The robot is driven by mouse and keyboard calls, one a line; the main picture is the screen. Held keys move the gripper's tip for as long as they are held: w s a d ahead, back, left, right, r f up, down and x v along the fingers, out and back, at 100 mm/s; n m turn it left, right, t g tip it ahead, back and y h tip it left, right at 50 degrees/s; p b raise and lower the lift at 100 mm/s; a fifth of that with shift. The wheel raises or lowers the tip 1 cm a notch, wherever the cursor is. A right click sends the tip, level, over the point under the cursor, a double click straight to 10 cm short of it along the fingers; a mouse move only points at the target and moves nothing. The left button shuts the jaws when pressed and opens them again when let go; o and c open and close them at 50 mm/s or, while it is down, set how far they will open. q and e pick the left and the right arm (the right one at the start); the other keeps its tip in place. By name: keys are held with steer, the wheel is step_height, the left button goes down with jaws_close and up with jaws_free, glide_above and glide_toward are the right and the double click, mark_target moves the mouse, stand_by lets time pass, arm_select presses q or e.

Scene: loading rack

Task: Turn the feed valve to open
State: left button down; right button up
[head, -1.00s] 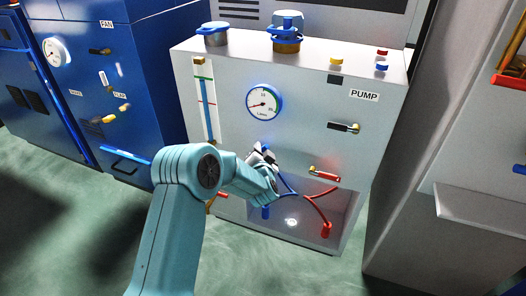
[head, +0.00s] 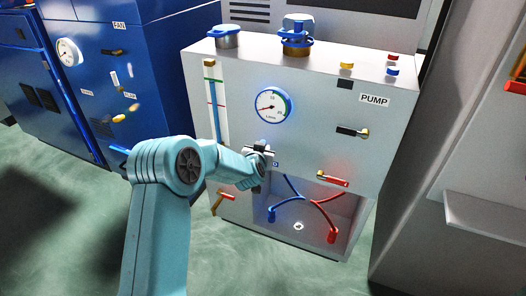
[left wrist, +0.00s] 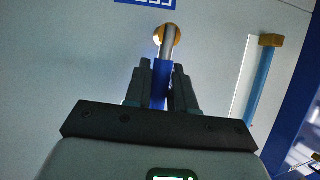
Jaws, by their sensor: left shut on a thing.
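The grey PUMP cabinet (head: 312,152) stands in front of me. My left gripper (head: 262,152) is at its front face, below the round gauge (head: 273,105). In the left wrist view the left gripper (left wrist: 162,85) is shut on a blue valve handle (left wrist: 160,72). The handle's silver shank leads to a brass-coloured pivot (left wrist: 174,36) on the panel. In the head view my gripper hides this valve, and its label cannot be read. My right gripper is not in view.
A red-handled valve (head: 333,180) and a black-handled valve (head: 350,132) sit to the right on the panel. Blue and red hoses (head: 322,208) are in the open bay below. A sight tube (head: 216,105) is on the left. A blue FAN cabinet (head: 150,75) stands at left.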

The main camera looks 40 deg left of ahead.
arm_select(q)
steer(key=shift+a+r, duration=0.1)
steer(key=shift+r, duration=0.05)
steer(key=c, duration=1)
jaws_free()
steer(key=shift+c, duration=0.2)
steer(key=p+v, duration=0.2)
steer(key=v, duration=1.4)
steer(key=shift+s+p, duration=0.15)
steer(key=shift+p, duration=0.2)
